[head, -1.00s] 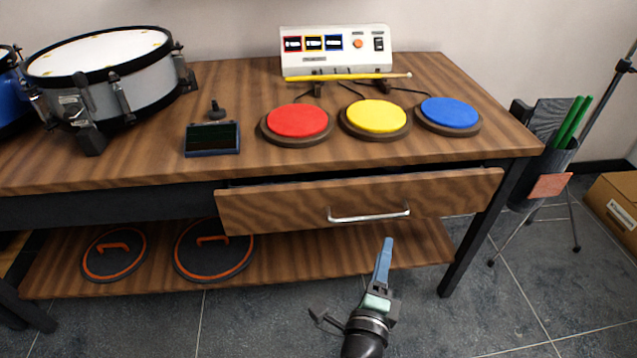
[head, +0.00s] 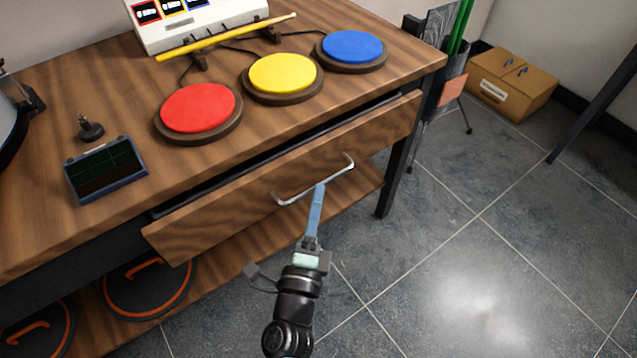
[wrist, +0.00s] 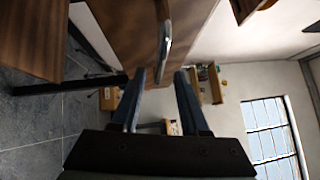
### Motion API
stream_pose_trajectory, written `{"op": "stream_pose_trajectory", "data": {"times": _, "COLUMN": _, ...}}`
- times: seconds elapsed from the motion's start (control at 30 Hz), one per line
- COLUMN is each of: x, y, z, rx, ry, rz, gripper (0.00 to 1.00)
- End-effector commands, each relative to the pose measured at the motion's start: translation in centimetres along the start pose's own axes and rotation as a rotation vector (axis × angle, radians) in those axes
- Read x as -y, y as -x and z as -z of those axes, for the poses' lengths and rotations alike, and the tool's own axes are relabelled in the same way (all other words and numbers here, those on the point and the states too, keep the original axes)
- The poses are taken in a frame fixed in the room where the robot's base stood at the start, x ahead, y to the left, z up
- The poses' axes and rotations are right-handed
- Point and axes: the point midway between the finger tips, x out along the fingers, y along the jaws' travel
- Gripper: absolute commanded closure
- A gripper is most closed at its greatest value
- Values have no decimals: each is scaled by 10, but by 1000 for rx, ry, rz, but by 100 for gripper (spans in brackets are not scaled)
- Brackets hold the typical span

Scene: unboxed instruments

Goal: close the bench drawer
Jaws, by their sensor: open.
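The bench drawer (head: 230,205) has a wooden front with a silver bar handle (head: 318,180). It stands partly open, with a dark gap between its front and the bench top. My gripper (head: 318,190) is in front of the drawer, its blue fingers pointing at the handle and overlapping it in the head view. In the wrist view the two fingers (wrist: 158,92) are apart with nothing held between them. The handle (wrist: 165,48) shows just beyond the fingertips there. I cannot tell whether a fingertip touches it.
The bench top (head: 110,105) carries red, yellow and blue pads, a control box (head: 200,18), a yellow stick and a small dark screen (head: 105,168). A dark bench leg (head: 393,178) stands right of the drawer. The tiled floor (head: 470,270) at right is clear.

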Motion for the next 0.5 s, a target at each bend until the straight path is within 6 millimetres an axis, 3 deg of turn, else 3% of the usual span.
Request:
{"op": "stream_pose_trajectory", "data": {"times": 0.2, "x": 0, "y": -33, "z": 0, "rx": 0, "ry": 1, "rz": 1, "gripper": 55}}
{"op": "stream_pose_trajectory", "data": {"times": 0.5, "x": 0, "y": -44, "z": 0, "rx": 0, "ry": 0, "rz": -1, "gripper": 55}}
